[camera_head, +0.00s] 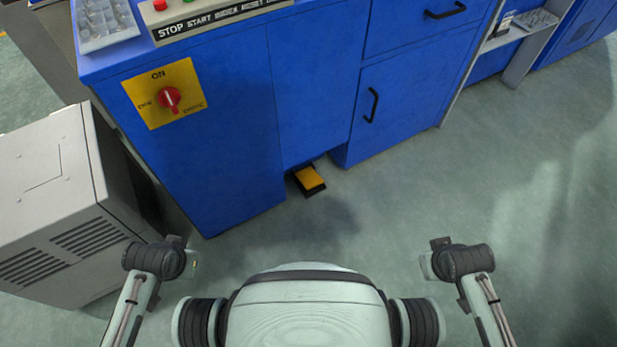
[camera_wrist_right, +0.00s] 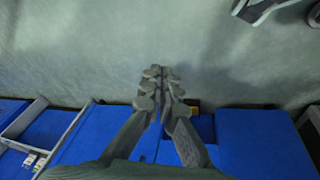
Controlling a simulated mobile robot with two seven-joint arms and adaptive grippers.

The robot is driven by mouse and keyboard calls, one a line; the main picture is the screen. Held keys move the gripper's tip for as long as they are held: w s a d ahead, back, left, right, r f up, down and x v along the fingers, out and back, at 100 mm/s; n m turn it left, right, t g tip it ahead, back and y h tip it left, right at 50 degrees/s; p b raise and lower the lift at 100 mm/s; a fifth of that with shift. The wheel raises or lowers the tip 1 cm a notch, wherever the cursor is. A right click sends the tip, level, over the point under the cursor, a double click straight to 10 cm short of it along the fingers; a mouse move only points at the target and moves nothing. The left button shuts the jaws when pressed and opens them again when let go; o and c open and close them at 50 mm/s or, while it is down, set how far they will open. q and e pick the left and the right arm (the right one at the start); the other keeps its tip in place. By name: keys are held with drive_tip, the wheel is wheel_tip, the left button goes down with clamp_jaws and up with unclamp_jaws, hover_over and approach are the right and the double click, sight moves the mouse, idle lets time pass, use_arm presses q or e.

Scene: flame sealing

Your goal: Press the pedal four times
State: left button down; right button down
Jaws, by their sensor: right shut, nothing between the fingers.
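The pedal (camera_head: 311,179) has a yellow-orange top in a black frame. It sits on the floor in a recess at the foot of the blue machine (camera_head: 222,165). In the right wrist view a small yellowish and dark patch (camera_wrist_right: 194,103), apparently the pedal, is partly hidden behind a finger. My right gripper (camera_wrist_right: 158,72) is shut and empty. It points at the floor in front of the machine; its height above the floor and distance to the pedal are hard to tell. My left gripper is not in view, and the head view shows only parts of both arms.
A grey vented cabinet (camera_head: 45,185) stands on the left beside the machine. The machine has a yellow panel with a red switch (camera_head: 168,98) and a black door handle (camera_head: 372,105). The green floor (camera_head: 530,200) is clear in front and to the right.

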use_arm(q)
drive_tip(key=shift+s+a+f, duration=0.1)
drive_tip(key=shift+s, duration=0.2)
use_arm(e)
drive_tip(key=shift+w+r, duration=0.25)
drive_tip(key=shift+w, duration=0.1)
drive_tip(key=shift+s+a+f, duration=0.1)
drive_tip(key=shift+s, duration=0.1)
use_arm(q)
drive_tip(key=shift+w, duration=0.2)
use_arm(e)
drive_tip(key=shift+s+f, duration=0.2)
drive_tip(key=shift+s, duration=0.1)
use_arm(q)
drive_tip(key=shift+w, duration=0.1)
use_arm(e)
drive_tip(key=shift+w, duration=0.2)
drive_tip(key=shift+w+r, duration=0.2)
drive_tip(key=shift+w, duration=0.05)
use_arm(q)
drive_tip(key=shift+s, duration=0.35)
use_arm(e)
drive_tip(key=shift+s+f, duration=0.1)
drive_tip(key=shift+s, duration=0.15)
